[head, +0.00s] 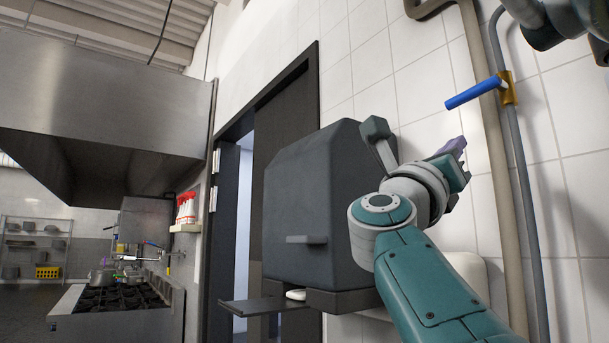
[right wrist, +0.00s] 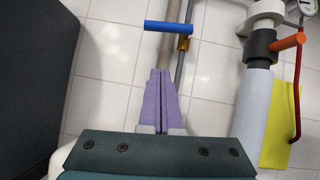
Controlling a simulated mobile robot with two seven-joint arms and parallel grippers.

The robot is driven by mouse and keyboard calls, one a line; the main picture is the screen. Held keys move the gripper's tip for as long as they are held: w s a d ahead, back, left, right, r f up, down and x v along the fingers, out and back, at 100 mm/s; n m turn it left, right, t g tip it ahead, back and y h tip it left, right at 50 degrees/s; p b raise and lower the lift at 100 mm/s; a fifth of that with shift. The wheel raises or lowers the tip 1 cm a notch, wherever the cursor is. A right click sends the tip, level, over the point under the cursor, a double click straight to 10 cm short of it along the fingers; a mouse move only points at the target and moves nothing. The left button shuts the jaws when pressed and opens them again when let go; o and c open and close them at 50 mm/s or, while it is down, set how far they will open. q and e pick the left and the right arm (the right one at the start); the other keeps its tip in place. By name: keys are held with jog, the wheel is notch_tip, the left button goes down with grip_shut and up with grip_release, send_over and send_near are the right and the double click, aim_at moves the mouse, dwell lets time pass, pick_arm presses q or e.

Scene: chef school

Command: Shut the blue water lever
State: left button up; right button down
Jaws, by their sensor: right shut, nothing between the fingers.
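The blue water lever (head: 473,92) sticks out sideways to the left from a brass valve (head: 509,87) on a thin grey pipe on the tiled wall. In the right wrist view the blue lever (right wrist: 171,27) lies level, just ahead of my right gripper (right wrist: 160,72). The right gripper's purple fingers are together with nothing between them. In the head view the right gripper (head: 455,147) is below and to the left of the lever, with a visible gap. My left gripper is not in view.
A dark grey dispenser box (head: 315,190) is on the wall left of my right arm. A thick beige pipe (head: 490,130) runs beside the thin one. In the right wrist view an orange handle (right wrist: 287,42) and a gauge (right wrist: 309,6) are at right.

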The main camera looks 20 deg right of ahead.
aim_at(462, 99)
jog(key=w+d+r+p, duration=0.3)
jog(key=d+r+p, duration=0.3)
jog(key=r+p, duration=0.1)
jog(key=shift+d+r, duration=0.35)
jog(key=shift+r, duration=0.35)
jog(key=shift+w+r+b, duration=0.1)
jog(key=shift+r+b, duration=0.25)
jog(key=shift+b, duration=0.9)
jog(key=shift+w+r, duration=0.1)
jog(key=shift+r, duration=0.35)
